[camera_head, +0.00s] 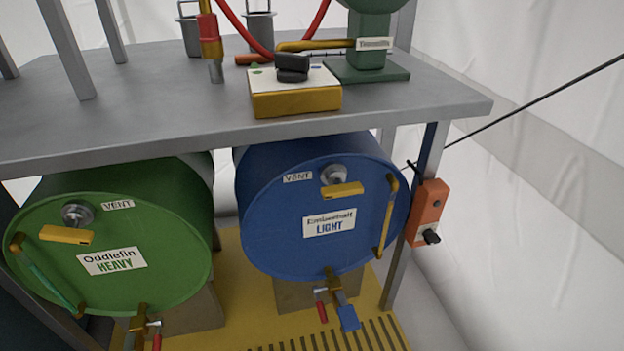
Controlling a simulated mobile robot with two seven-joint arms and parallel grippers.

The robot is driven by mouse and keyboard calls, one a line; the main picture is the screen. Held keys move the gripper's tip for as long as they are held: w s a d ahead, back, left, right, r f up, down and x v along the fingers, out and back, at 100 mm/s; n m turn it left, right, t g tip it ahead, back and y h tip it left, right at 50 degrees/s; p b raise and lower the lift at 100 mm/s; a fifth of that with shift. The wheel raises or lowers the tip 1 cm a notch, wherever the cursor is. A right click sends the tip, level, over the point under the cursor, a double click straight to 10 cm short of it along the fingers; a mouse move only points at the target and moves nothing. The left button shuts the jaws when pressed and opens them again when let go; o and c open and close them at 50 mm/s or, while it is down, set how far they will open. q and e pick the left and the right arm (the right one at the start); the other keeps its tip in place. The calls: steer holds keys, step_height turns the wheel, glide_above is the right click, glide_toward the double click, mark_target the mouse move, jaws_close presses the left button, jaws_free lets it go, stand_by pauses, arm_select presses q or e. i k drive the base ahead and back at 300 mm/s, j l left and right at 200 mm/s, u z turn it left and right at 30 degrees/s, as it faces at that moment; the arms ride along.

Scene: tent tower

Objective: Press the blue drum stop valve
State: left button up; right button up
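The blue drum (275,215) lies on its side under the bench, its round face toward me, with a label reading LIGHT. At its lower edge is a brass tap (332,283) with a small red handle (321,307) and a blue paddle (348,318) hanging to the right of the handle. I cannot tell for sure which of these parts is the stop valve. Higher on the face are a silver vent fitting (334,174) with a yellow lever (342,190) and a curved yellow tube (387,218). Neither of my grippers is in view.
A green drum (150,235) labelled HEAVY lies to the left. An orange switch box (427,208) is by the right bench leg. The yellow floor shows below.

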mark_target(322, 313)
steer(key=i+j+z, duration=0.5)
steer(key=j+z, duration=0.2)
